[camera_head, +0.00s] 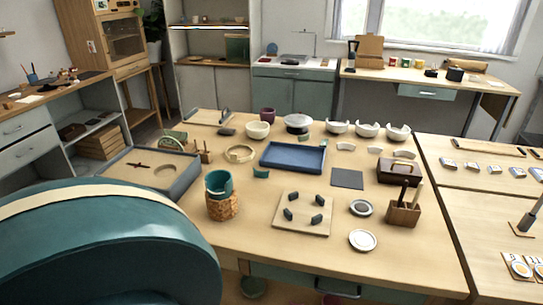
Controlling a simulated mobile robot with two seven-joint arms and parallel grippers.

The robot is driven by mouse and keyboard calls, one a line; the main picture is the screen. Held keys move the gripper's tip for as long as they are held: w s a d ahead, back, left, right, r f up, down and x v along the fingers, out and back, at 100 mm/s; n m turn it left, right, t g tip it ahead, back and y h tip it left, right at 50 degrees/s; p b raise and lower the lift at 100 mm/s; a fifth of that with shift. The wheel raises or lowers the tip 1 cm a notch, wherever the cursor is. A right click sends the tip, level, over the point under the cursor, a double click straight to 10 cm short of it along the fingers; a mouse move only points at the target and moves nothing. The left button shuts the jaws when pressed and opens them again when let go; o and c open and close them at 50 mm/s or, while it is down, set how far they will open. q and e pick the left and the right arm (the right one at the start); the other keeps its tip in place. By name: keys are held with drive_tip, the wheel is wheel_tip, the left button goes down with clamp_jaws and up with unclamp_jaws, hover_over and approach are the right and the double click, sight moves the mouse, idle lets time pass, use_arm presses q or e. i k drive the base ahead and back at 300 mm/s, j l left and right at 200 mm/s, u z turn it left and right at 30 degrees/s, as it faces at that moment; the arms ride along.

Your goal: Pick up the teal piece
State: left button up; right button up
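A small curved teal piece (261,172) lies on the wooden table (290,263), just in front of the left end of the blue tray (293,157). A teal cup with a broken-looking rim (219,182) stands in a woven holder (223,206) to the front left of the piece. Another small greenish piece (304,139) lies behind the tray, partly hidden by its surroundings. Neither of my grippers shows in the head view.
A board with several dark pegs (303,214) stands in front of the tray. White bowls (337,127) line the back. A wooden tool block (402,213) is at the right. A large grey-edged sand-coloured tray (143,170) is at the left. The table's front middle is clear.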

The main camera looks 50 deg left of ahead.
sight(259, 174)
drive_tip(key=k+j+z, duration=0.25)
drive_tip(key=j, duration=0.2)
drive_tip(key=k+j+z, duration=0.2)
drive_tip(key=j, duration=0.25)
drive_tip(key=k+j+z, duration=0.1)
drive_tip(key=k+j, duration=0.7)
